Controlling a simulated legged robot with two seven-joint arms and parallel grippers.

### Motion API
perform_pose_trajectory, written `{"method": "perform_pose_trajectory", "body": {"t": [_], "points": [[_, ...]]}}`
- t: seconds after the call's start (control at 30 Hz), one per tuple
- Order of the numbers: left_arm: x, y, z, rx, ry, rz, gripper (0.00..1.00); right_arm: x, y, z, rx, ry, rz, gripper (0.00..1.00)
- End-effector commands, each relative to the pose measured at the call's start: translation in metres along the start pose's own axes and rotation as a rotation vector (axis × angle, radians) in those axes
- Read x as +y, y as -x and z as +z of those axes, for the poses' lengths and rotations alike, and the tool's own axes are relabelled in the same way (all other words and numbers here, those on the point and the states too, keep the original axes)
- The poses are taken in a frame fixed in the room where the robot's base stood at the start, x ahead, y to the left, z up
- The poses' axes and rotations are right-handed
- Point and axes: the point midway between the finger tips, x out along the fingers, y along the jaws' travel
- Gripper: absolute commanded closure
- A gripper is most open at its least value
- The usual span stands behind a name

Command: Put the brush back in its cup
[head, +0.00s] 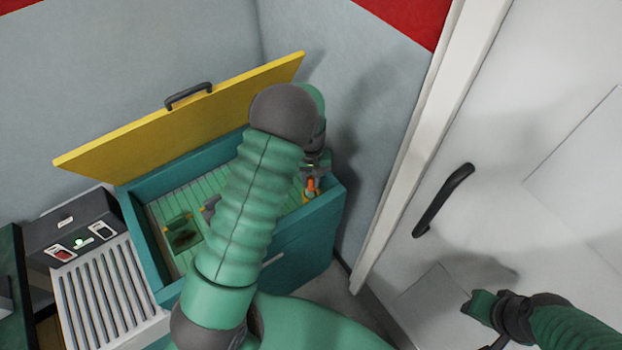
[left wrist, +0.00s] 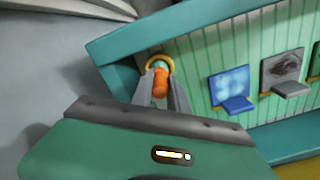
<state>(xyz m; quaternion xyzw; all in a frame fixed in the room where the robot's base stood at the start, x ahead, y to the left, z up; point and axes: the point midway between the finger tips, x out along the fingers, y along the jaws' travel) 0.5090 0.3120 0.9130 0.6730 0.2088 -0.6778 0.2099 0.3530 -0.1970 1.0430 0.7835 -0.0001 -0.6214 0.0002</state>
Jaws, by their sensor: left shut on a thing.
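The brush shows as an orange handle (head: 311,184) at the right end of the teal box; it also shows in the left wrist view (left wrist: 160,82). My left gripper (left wrist: 160,92) is shut on the handle, one grey finger on each side. The cup shows as a yellow ring (left wrist: 172,61) just beyond the handle, in the box's corner. The brush lines up with the ring, but I cannot tell how deep it is in it; its lower end is hidden. My right gripper (head: 484,308) is far off at the lower right, its jaw opening unclear.
The teal box (head: 281,250) has its yellow lid (head: 180,120) raised. Inside, a blue panel (left wrist: 231,84) and a grey panel (left wrist: 283,68) stand on the slatted floor. A ribbed grey unit (head: 110,290) adjoins at left. A door with a dark handle (head: 443,200) is at right.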

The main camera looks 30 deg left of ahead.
Motion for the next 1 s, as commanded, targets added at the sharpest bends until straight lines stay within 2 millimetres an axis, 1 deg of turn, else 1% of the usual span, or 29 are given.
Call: {"method": "perform_pose_trajectory", "body": {"t": [0.03,0.5,1.0], "points": [[0.0,-0.004,0.0,0.0,0.0,0.0,1.0,0.0,-0.003,0.001,0.0,0.0,0.0,0.67],[0.0,-0.026,0.0,0.0,0.001,0.0,1.0,0.0,-0.016,0.004,0.0,0.0,0.0,0.67],[0.0,-0.029,0.0,0.0,0.0,0.0,1.0,0.0,-0.017,0.004,0.0,0.0,0.0,0.67]]}}
